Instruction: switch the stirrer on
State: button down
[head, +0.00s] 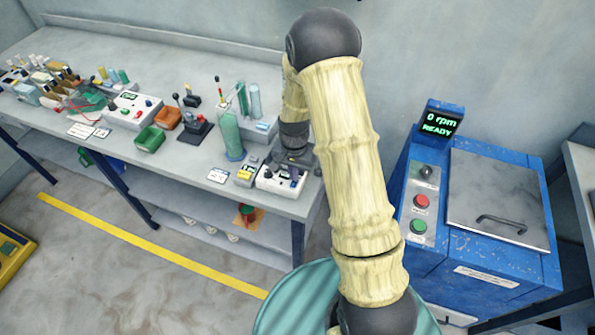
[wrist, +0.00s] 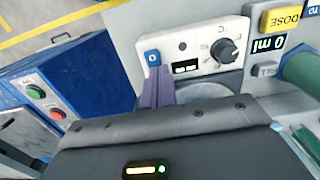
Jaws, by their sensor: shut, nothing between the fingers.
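The stirrer appears to be the white-fronted unit (head: 280,180) at the right end of the bench; its front panel (wrist: 198,45) fills the upper middle of the wrist view. The panel has a black dial (wrist: 229,50), a small dark display (wrist: 186,68) and a blue switch marked 0 (wrist: 152,57). A grey round plate (wrist: 208,91) lies behind the panel, partly hidden by my wrist. My gripper (wrist: 155,76) is shut and empty, its purple-grey fingertips right at the blue switch. I cannot tell whether they touch it. In the head view my gripper (head: 296,160) is over the unit.
A dosing unit with a yellow DOSE button (wrist: 281,18) stands beside the stirrer. A green cylinder (head: 229,133) stands close by. A blue cabinet (head: 480,210) to the right reads 0 rpm READY and has red and green buttons. Racks and boxes crowd the bench's left.

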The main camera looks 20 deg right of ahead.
aim_at(293, 183)
jog(key=shift+d+f, duration=0.1)
jog(key=shift+d, duration=0.1)
jog(key=shift+s+a+r, duration=0.2)
jog(key=shift+s+a, duration=0.5)
jog(key=shift+s, duration=0.1)
jog(key=shift+d, duration=0.15)
notch_tip(293, 183, up, 5)
jog(key=p, duration=0.3)
jog(key=shift+f, duration=0.15)
jog(key=shift+r, duration=0.3)
notch_tip(293, 183, up, 9)
jog(key=b, duration=0.2)
jog(key=shift+f, duration=0.15)
